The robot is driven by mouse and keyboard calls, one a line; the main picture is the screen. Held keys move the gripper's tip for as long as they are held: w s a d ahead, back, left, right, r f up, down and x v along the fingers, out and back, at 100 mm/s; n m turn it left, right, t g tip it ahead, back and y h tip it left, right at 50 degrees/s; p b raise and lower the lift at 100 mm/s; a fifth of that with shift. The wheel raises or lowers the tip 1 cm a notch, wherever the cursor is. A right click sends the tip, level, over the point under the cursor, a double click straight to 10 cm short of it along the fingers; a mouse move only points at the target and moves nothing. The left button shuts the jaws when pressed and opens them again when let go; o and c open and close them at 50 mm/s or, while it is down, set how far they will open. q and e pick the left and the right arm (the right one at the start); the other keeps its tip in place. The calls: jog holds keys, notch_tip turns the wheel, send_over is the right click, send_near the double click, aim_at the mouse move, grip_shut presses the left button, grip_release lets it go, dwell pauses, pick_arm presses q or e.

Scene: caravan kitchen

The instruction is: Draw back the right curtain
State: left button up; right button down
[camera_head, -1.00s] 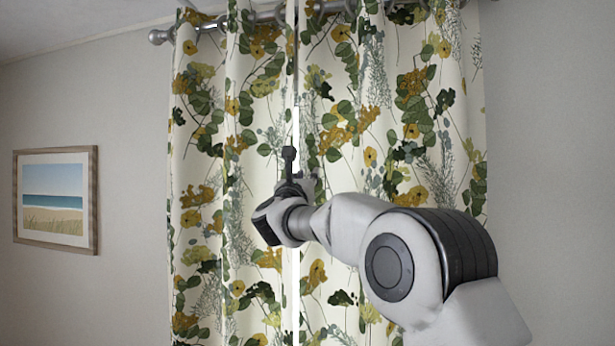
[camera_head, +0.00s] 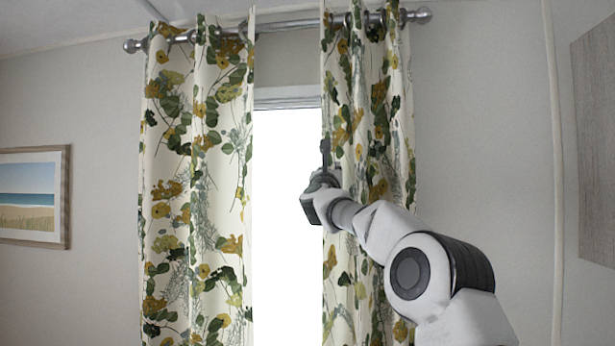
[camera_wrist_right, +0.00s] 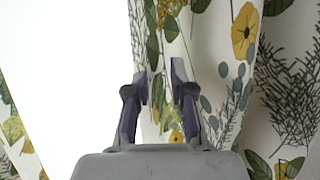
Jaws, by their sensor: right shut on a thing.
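The right curtain (camera_head: 367,130) is cream with green leaves and yellow flowers. It hangs bunched at the right part of the rod, with its inner edge well apart from the left curtain (camera_head: 190,180). My right gripper (camera_head: 325,158) is at this inner edge, at about mid-height of the picture. In the right wrist view the gripper (camera_wrist_right: 158,85) has its two fingers on either side of a fold of the right curtain (camera_wrist_right: 275,85), shut on it. My left gripper is not in view.
A bright window (camera_head: 287,200) shows between the curtains. The metal rod (camera_head: 290,25) runs above, with round end knobs. A framed beach picture (camera_head: 32,197) hangs on the left wall, and a grey panel (camera_head: 598,140) is at the far right. The wall right of the curtain is bare.

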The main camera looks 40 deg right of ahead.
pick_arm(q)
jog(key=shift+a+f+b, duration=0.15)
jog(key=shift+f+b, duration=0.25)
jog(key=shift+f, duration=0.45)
pick_arm(e)
jog(key=shift+s+d, duration=0.65)
jog(key=shift+s, duration=0.1)
jog(key=c, duration=1)
grip_release()
jog(key=shift+d+f, duration=0.1)
jog(key=shift+d, duration=0.1)
jog(key=shift+w, duration=0.1)
jog(key=v, duration=1.2)
